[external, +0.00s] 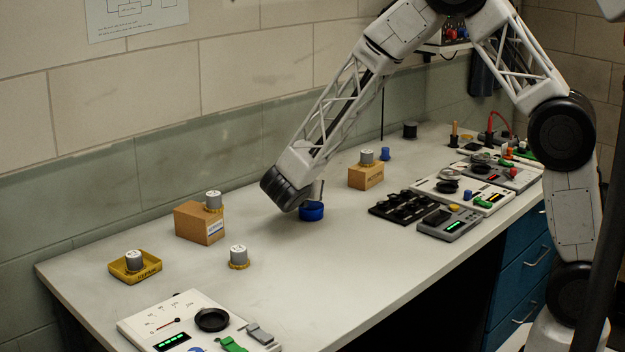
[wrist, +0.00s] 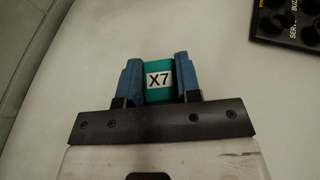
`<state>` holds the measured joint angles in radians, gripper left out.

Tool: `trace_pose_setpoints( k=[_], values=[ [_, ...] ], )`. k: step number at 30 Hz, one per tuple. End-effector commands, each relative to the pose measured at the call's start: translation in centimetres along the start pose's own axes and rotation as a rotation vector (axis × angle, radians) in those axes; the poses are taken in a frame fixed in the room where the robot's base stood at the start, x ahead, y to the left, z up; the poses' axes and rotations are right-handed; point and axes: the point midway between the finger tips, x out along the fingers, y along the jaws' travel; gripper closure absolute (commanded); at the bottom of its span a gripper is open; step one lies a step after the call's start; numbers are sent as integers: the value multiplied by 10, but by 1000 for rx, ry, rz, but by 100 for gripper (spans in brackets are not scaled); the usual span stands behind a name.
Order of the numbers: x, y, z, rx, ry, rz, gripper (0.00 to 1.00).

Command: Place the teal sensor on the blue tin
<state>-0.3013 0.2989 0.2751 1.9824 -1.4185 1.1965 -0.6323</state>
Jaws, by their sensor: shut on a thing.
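In the wrist view the teal sensor (wrist: 158,94), with a white X7 label, sits between the two blue fingers of my gripper (wrist: 159,70), which are shut on it. In the external view my gripper (external: 313,207) is low over the middle of the bench, left of the cardboard box at the back. A blue shape shows there under my wrist; I cannot tell whether it is my fingers or the blue tin. The teal sensor is not distinguishable in that view. A small blue object (external: 385,154) stands farther back; I cannot tell whether it is the tin.
Grey cylinders stand on a cardboard box (external: 200,224), another box (external: 366,177), a yellow tray (external: 135,270) and the bench (external: 290,265). A black socket block (external: 402,208) and instruments lie to the right. A meter panel (external: 185,318) is at front left. The bench's front middle is clear.

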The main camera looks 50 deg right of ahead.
Motion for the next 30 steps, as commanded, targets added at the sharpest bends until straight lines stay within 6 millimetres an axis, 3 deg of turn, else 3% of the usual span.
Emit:
trace_pose_setpoints(
  k=[6, 20, 21, 24, 26, 30],
  values=[
    [6, 0, -15, -1, 0, -1, 91],
    [8, 0, -18, 0, 0, 0, 91],
    [8, 0, -18, 0, 0, 0, 66],
    [8, 0, -18, 0, 0, 0, 50],
    [8, 0, -18, 0, 0, 0, 43],
    [8, 0, -18, 0, 0, 0, 43]
  ],
)
